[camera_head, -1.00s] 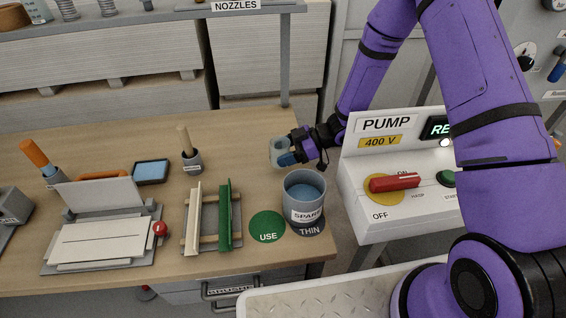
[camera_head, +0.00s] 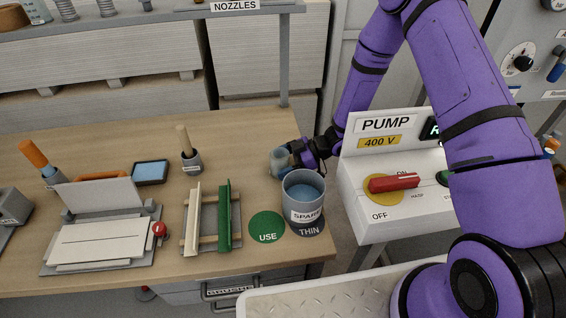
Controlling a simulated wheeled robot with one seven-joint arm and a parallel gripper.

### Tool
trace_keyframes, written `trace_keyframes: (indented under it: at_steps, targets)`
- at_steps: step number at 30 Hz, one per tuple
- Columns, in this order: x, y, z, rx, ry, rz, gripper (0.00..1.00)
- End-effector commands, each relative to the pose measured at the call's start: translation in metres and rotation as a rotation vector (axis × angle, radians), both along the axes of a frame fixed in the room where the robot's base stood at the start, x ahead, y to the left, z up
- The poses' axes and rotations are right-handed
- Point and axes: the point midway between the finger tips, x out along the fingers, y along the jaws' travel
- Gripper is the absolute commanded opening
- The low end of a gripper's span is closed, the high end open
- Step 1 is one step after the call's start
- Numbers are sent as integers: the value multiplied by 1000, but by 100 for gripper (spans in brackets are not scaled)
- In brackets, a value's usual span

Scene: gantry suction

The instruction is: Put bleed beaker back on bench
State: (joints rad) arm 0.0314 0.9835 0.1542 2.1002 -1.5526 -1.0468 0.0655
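The bleed beaker is most likely the small grey-blue cup (camera_head: 279,160) at the right end of the wooden bench (camera_head: 235,150), just behind the larger SPARE pot (camera_head: 304,207). My gripper (camera_head: 286,158) reaches in from the right, its dark fingers at the cup, and appears shut on it. The cup looks upright. The SPARE pot's rim is close in front of it, so I cannot tell whether the cup's base touches the bench. The fingertips are small and partly hidden.
The SPARE pot stands on the dark THIN disc (camera_head: 309,230), beside the green USE disc (camera_head: 267,227). The white PUMP box (camera_head: 385,190) with its red switch stands right of the bench. A rack with a green plate (camera_head: 224,215) lies left.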

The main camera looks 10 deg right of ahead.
Motion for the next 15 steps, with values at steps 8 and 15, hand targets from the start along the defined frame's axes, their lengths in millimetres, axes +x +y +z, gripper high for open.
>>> trace_keyframes:
  at_steps: [8, 15]
  targets:
    - [1, -4, 5, -1, -1, -2, 84]
    - [1, -44, 21, -1, -1, -3, 84]
